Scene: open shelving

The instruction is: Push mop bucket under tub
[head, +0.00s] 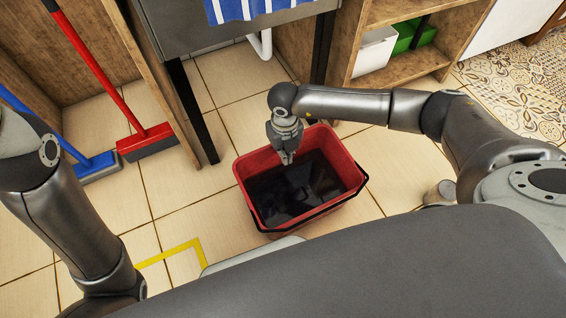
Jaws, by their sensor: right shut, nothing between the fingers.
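The red mop bucket (347,160) stands upright on the tiled floor in the middle of the head view, with dark contents and a black handle along its near rim. The grey tub (185,32) is at the top, with a blue-and-white striped cloth over it. The bucket is on the near side of the tub, with floor showing between them. My right gripper (287,160) is shut and empty, pointing down at the bucket's far side, over or just inside the rim; contact cannot be told. My left arm reaches down at the left, and its gripper is hidden.
A dark tub leg (194,112) and wooden panel stand left of the space below the tub. A white pipe (262,42) hangs there. Red (147,140) and blue (97,167) brooms lean at left. Open shelving (405,70) is at right. Yellow tape (178,250) marks the floor.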

